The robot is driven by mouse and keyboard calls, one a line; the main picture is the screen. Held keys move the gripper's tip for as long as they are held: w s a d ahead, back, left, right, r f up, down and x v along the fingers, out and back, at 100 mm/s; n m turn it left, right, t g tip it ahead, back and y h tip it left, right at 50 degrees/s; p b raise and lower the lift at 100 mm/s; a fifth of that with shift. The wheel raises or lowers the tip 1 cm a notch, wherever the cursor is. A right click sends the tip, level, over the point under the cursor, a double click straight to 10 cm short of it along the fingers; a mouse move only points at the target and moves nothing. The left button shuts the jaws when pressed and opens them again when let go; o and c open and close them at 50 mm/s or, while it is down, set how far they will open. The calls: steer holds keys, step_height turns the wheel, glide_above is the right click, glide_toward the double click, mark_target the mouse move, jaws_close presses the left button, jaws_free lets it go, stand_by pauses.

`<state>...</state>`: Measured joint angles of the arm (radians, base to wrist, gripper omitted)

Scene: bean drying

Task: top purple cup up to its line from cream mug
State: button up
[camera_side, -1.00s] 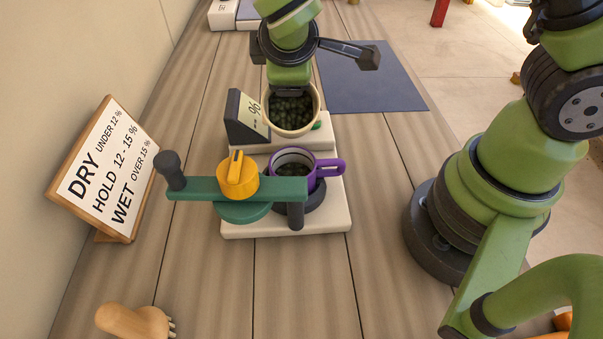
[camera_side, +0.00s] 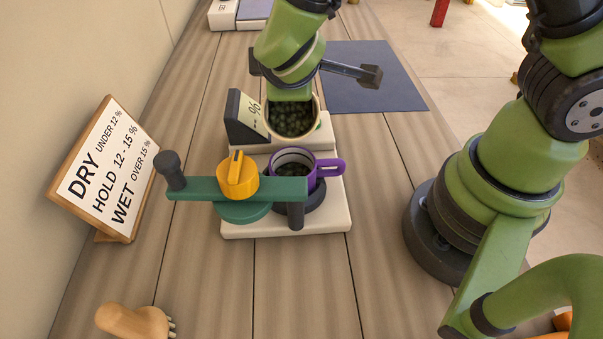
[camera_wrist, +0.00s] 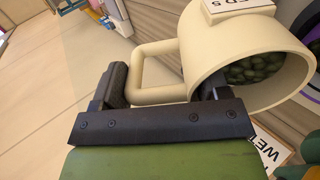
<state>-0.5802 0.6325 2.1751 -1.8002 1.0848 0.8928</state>
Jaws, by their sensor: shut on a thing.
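The cream mug (camera_side: 318,121) is full of dark green beans, its mouth turned towards the side camera. My gripper (camera_wrist: 160,92) is shut on its handle (camera_wrist: 155,92); the fingers are largely hidden in the side view. The mug is tilted in the wrist view (camera_wrist: 215,50), with green beans inside. The purple cup (camera_side: 314,172) stands upright on the round dark seat of a pale device, just in front of and below the mug. Dark beans lie low inside it. Its line cannot be made out. A purple edge shows at the right of the wrist view (camera_wrist: 308,18).
The pale device (camera_side: 335,218) carries a green arm (camera_side: 205,188) with a yellow knob (camera_side: 238,178), left of the cup. A moisture display (camera_side: 245,117) stands left of the mug. A sign (camera_side: 108,170), a brush (camera_side: 130,320) and a dark blue mat (camera_side: 375,85) lie farther out.

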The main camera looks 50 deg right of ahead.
steer(key=shift+s+a+t+h, duration=0.2)
steer(key=shift+a+t+h, duration=0.05)
steer(key=shift+t+h, duration=0.05)
steer(key=shift+r, duration=0.15)
steer(key=shift+s+a, duration=0.1)
steer(key=shift+s+a+r+t+h, duration=0.25)
steer(key=shift+r+t+h, duration=0.1)
steer(key=shift+t+h, duration=0.15)
steer(key=shift+s+a+r+t+h, duration=0.3)
steer(key=shift+a+t+h, duration=0.1)
steer(key=shift+h, duration=0.1)
stand_by(0.4)
steer(key=shift+s+a+r+t+h, duration=0.25)
steer(key=shift+s+a+t+h, duration=0.05)
steer(key=shift+s+t+h, duration=0.1)
